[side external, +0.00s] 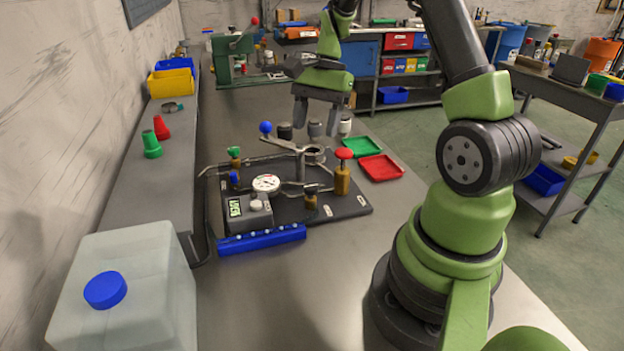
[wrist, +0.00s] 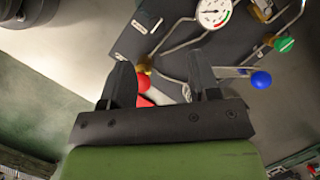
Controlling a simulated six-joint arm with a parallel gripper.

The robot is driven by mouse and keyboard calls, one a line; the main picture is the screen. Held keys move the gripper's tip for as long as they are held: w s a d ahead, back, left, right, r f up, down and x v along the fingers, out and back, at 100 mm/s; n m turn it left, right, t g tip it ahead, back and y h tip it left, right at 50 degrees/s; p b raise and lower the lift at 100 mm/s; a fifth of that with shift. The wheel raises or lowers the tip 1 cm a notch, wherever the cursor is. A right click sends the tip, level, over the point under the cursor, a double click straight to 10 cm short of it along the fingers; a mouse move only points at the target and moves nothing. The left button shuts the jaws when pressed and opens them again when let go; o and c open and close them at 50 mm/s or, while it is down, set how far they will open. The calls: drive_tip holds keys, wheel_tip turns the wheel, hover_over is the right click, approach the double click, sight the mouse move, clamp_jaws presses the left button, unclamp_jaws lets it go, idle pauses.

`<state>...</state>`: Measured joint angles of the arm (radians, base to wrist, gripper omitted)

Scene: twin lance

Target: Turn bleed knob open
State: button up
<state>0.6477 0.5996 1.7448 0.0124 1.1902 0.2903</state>
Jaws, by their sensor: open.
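A dark panel (side external: 350,207) on the bench carries valves and pipes. A red knob (side external: 343,154) tops one brass valve, a green knob (side external: 235,151) another, and a black knob (side external: 311,189) a short brass fitting. A small blue knob (side external: 235,177) sits below the green one. A lever with a blue ball (side external: 265,127) slants at the back. I cannot tell which knob is the bleed knob. My gripper (side external: 317,115) is open and empty, above the panel's back edge. In the wrist view, red (wrist: 143,80), green (wrist: 287,45) and the blue ball (wrist: 261,80) show beyond its fingers.
A round gauge (side external: 266,184) and a box with a lit display (side external: 247,213) are on the panel. A blue rail (side external: 262,240) lies in front. Green (side external: 361,147) and red (side external: 380,168) trays lie right. A large jug (side external: 130,290) stands near left. Bench front is clear.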

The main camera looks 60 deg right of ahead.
sight(311, 185)
drive_tip(key=shift+m, duration=0.5)
drive_tip(key=x, duration=0.4)
drive_tip(key=d+x, duration=0.1)
drive_tip(key=x, duration=0.7)
drive_tip(key=shift+s+d+f, duration=0.25)
drive_tip(key=shift+s+d, duration=0.1)
drive_tip(key=shift+d, duration=0.05)
